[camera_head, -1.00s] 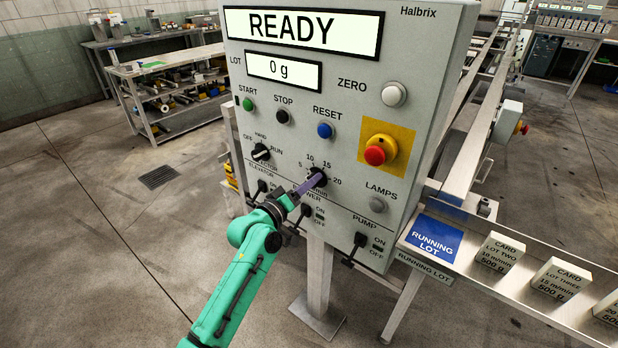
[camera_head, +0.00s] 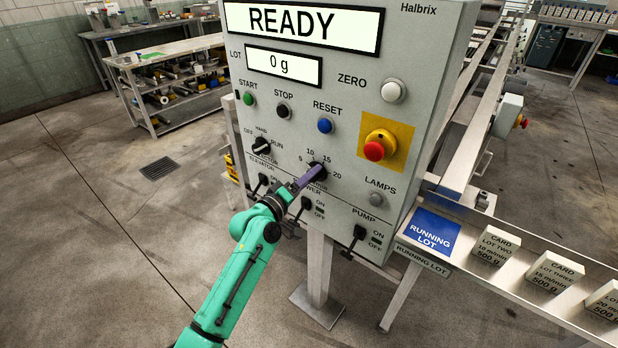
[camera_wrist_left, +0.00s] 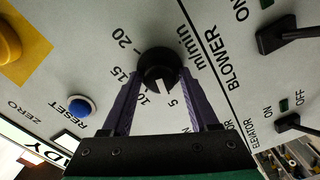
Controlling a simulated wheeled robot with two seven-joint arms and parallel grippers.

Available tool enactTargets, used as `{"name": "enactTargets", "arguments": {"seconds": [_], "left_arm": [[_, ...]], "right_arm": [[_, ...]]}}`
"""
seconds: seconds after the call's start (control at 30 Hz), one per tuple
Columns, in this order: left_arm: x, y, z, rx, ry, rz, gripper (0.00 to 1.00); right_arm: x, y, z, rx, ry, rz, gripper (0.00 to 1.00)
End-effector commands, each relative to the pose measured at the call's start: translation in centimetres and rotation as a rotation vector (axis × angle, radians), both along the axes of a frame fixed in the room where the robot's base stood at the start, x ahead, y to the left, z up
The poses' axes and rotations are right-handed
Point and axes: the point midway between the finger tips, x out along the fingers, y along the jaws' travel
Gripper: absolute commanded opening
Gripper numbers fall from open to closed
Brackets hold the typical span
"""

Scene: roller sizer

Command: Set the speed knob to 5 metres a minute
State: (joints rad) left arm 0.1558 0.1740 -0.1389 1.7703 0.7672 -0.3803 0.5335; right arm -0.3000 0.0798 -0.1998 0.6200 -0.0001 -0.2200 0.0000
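The black speed knob (camera_head: 318,170) is on the grey control panel (camera_head: 345,105), inside a scale marked 5, 10, 15 and 20. In the left wrist view the knob (camera_wrist_left: 158,68) has a white pointer mark aimed between the 5 and the 10. My left gripper (camera_head: 309,176) is at the knob, with purple fingers on both sides of it. In the left wrist view the fingertips (camera_wrist_left: 160,76) appear to touch the knob's sides. In the head view the fingers hide part of the knob and its pointer. My right gripper is not in view.
The OFF/HAND/RUN selector (camera_head: 261,146) and the blower switch (camera_head: 303,207) are close to my left gripper. The red emergency stop (camera_head: 375,151) and blue RESET button (camera_head: 325,125) sit above the knob. Lot cards (camera_head: 497,245) stand on a rail at right.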

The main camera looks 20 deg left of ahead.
Motion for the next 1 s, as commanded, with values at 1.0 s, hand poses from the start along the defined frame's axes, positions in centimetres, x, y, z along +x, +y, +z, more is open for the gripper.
{"name": "enactTargets", "arguments": {"seconds": [1.0], "left_arm": [[-12.9, 5.1, -0.4, 0.004, 0.002, 0.001, 0.76]], "right_arm": [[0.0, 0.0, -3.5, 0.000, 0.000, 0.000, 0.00]]}}
